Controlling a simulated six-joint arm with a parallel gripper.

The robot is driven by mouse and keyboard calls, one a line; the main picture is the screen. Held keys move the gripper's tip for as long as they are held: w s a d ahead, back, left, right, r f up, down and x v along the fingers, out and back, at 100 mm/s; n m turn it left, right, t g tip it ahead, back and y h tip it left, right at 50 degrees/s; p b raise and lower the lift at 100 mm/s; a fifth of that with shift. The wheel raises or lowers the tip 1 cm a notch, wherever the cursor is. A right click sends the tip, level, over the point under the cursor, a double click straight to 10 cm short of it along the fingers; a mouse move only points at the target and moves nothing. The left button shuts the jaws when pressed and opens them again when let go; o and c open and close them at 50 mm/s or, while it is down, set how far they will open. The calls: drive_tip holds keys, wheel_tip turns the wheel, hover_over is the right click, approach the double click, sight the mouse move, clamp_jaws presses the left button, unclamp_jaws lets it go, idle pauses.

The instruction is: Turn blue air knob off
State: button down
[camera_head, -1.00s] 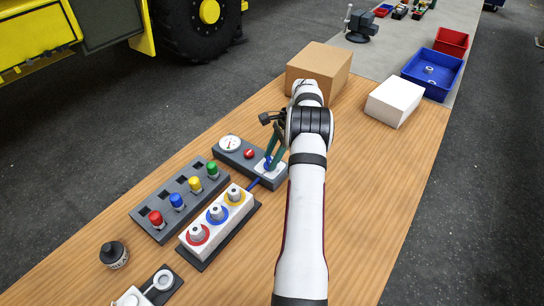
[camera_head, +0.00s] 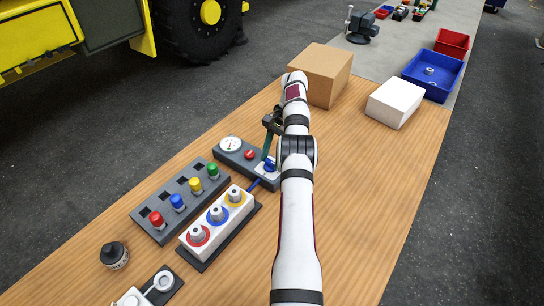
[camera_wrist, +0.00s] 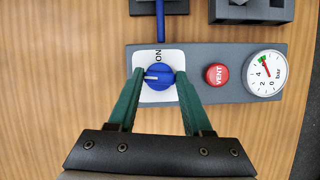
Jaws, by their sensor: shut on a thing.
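The blue air knob (camera_wrist: 159,77) sits on a white plate (camera_wrist: 147,95) at one end of a dark grey panel (camera_wrist: 200,53). Its white mark points left in the wrist view, while the "ON" label is above the knob. My gripper (camera_wrist: 158,80) has its green fingers on either side of the knob, shut on it. In the head view, the gripper (camera_head: 266,158) reaches down to the blue knob (camera_head: 270,165) from above. The panel also bears a red VENT button (camera_wrist: 216,75) and a pressure gauge (camera_wrist: 265,74) with a red needle.
A cardboard box (camera_head: 320,72) and a white box (camera_head: 395,103) stand beyond. Bare wood lies right of my arm.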

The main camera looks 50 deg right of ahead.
idle(0.3)
drive_tip(key=shift+c, duration=1.6)
unclamp_jaws()
